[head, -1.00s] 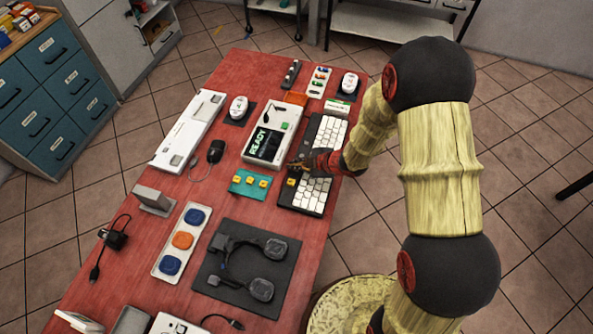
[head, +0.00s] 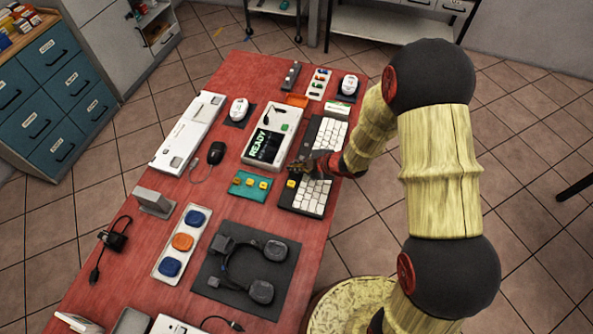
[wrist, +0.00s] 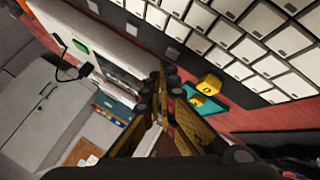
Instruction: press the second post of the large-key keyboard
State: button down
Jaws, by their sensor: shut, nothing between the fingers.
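The dark keyboard (head: 283,201) with large white keys lies along the right edge of the red table. One yellow block (head: 291,184) stands at its near left part. My gripper (head: 293,168) is shut and empty, over the keyboard's left edge, just beyond the yellow block. In the wrist view my gripper (wrist: 168,75) points past white keys (wrist: 253,20), with yellow pieces (wrist: 204,90) beside the fingertips. Contact cannot be seen.
A white device with a READY screen (head: 262,146) stands close left of my gripper.

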aim_at(296, 173)
jog(key=shift+f, duration=0.2)
jog(key=shift+f, duration=0.2)
jog(key=shift+f+b, duration=0.4)
jog(key=shift+b, duration=0.1)
dwell(0.7)
jog(key=shift+r, duration=0.15)
jog(key=shift+r+p, duration=0.7)
jog(key=shift+p, duration=0.1)
notch_tip(296, 173, up, 5)
jog(key=p, duration=0.4)
dwell(0.9)
